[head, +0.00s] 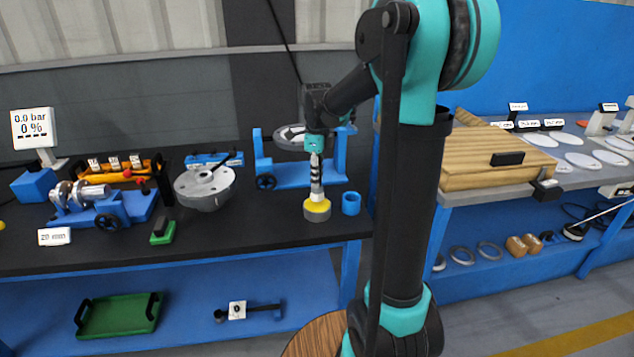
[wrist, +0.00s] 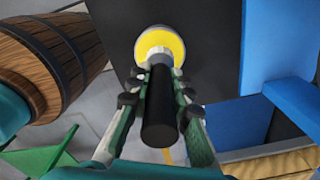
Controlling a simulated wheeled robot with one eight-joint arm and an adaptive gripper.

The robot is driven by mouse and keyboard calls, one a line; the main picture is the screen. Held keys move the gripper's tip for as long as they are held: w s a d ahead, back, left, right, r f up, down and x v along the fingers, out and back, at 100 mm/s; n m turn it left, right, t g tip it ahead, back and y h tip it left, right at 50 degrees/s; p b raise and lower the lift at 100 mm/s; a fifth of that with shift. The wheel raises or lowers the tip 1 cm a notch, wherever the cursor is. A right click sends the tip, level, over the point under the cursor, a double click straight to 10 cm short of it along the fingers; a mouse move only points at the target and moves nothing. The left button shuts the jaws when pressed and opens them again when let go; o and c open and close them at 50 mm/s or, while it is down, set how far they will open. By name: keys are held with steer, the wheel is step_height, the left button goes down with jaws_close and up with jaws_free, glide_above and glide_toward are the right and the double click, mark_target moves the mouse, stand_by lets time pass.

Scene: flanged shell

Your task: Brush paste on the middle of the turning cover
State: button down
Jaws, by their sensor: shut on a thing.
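My gripper (head: 316,185) points straight down over the black bench top. In the wrist view my gripper (wrist: 160,85) is shut on a black cylindrical handle (wrist: 159,115), which I take for the brush. Its far end meets or hangs over a round pot (head: 317,214) with a yellow top; the pot also shows in the wrist view (wrist: 160,42). The brush tip is hidden, so I cannot tell whether it touches the yellow. A grey disc (head: 288,138), likely the cover, sits in a blue stand (head: 300,175) behind my gripper, partly hidden by it.
A small blue cup (head: 351,203) stands close right of the pot. A grey flanged round part (head: 204,188) with a dark tool on it lies left. A green block (head: 162,233) is near the front edge. A wooden box (head: 490,157) sits on the right bench.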

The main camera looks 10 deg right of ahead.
steer(key=shift+r, duration=2.35)
